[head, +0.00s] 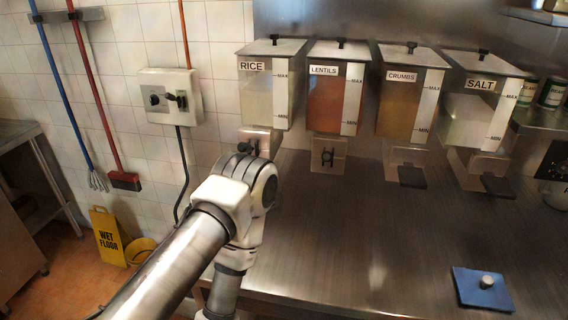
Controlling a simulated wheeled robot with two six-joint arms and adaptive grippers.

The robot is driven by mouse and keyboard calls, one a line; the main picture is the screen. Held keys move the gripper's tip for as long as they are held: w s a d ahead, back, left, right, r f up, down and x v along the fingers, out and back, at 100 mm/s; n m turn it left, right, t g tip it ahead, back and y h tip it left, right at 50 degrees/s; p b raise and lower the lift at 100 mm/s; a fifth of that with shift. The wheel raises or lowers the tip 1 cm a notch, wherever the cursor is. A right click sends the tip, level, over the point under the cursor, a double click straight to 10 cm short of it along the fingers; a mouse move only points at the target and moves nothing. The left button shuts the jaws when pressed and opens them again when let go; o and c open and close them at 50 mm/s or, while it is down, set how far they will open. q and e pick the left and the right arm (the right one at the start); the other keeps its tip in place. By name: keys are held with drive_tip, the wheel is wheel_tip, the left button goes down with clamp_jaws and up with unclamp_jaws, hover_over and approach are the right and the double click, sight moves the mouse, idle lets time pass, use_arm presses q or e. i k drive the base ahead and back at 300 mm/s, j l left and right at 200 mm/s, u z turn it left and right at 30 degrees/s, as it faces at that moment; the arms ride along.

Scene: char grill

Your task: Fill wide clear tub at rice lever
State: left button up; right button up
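The rice dispenser (265,98) is a clear bin labelled RICE, with a pale fill, mounted on the back wall at the left end of a row. A dark lever knob (252,144) shows at its spout, just above my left arm's joint. My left arm comes in from the lower left and hides the counter area below the rice spout. No fingers of my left gripper can be made out. My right gripper is not in view. I cannot see a wide clear tub; the arm may hide it.
Dispensers of lentils (324,100), crumbs (400,105) and salt (474,120) hang to the right. The steel counter (370,240) is mostly clear. A blue plate with a knob (482,290) lies at its front right. A yellow wet-floor sign (108,238) stands on the left floor.

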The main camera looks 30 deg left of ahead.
sight(243, 147)
drive_tip(key=u, duration=1)
